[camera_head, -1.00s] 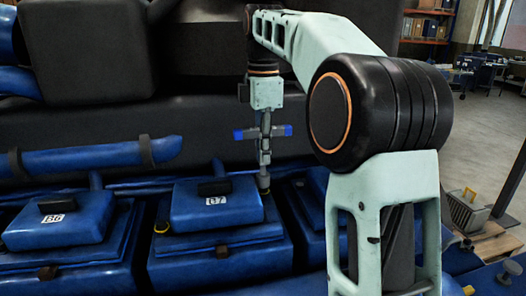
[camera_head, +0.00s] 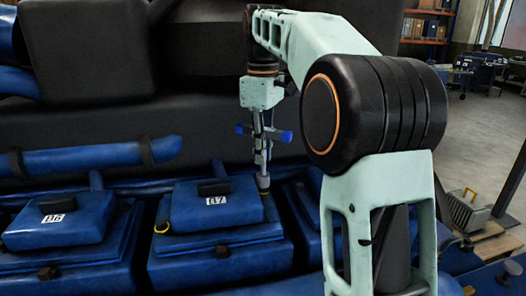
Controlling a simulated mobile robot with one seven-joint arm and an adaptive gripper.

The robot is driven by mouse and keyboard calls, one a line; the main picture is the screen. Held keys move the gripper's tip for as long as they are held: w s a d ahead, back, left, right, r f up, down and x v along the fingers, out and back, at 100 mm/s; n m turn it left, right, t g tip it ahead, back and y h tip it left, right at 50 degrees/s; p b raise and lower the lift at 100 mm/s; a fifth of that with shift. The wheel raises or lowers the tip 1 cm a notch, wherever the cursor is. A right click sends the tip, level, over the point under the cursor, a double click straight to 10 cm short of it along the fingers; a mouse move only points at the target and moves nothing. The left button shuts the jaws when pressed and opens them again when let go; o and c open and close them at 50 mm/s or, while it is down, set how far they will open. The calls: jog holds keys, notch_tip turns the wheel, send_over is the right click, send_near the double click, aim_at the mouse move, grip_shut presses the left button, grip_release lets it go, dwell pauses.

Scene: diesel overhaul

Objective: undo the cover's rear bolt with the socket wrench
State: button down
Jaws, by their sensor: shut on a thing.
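The blue cover marked B7 (camera_head: 185,212) sits on the engine's top, left of my arm. My gripper (camera_head: 259,124) is above the cover's right rear edge, shut on the socket wrench (camera_head: 264,160). The wrench hangs down, leaning slightly, with blue ends on its cross handle. Its socket end is low at the cover's right rear edge. The rear bolt is not visible; the socket end hides that spot, and I cannot tell if it is seated on the bolt. A dark bolt (camera_head: 222,251) shows at the cover's front.
A similar cover marked B6 (camera_head: 50,229) is at the left. A yellow ring (camera_head: 161,228) is at the B7 cover's left edge. A blue pipe (camera_head: 90,158) runs behind the covers. A grey crate (camera_head: 466,212) stands at the right, with open floor beyond.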

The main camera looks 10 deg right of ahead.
jog(key=m, duration=0.5)
jog(key=shift+m, duration=2.8)
